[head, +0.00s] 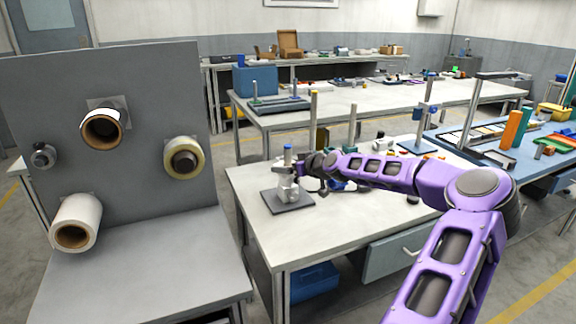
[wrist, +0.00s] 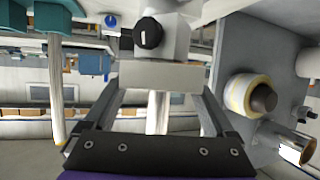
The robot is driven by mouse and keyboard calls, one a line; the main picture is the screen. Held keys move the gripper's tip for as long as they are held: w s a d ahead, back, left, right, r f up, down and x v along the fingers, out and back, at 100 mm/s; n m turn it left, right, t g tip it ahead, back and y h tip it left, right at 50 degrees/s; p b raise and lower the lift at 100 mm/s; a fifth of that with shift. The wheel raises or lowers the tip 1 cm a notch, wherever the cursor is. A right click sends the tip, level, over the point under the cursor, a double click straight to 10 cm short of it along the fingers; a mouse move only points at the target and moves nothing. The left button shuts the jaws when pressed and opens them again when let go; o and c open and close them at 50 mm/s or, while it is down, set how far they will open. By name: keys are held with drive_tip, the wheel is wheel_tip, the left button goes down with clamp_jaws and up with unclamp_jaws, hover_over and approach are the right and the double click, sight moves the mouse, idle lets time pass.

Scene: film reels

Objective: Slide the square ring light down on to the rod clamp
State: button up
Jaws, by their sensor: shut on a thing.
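The square ring light (wrist: 170,75) is a pale grey block between the two dark fingers of my gripper (wrist: 163,85) in the wrist view. My gripper is shut on it. A pale rod (wrist: 157,112) runs through or behind it, and the ring seems to be around the rod. The rod clamp (wrist: 176,38), grey with a black knob, lies right against the ring's edge in the upside-down wrist view; I cannot tell if they touch. In the head view the clamp (head: 288,190) stands on a dark base plate (head: 288,201), below my gripper (head: 296,166); the rod has a blue top.
A grey panel (head: 150,75) with several rolls stands at left. The bench (head: 330,230) has clear room in front of the stand. Other upright rods (head: 352,125) stand behind. A blue-topped bench (head: 445,140) is at right.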

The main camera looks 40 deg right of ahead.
drive_tip(key=shift+f, duration=0.3)
drive_tip(key=o, duration=1.2)
drive_tip(key=shift+o, duration=0.2)
drive_tip(key=p+v, duration=0.1)
drive_tip(key=v, duration=1.6)
drive_tip(key=shift+s+p, duration=0.15)
drive_tip(key=shift+p, duration=0.25)
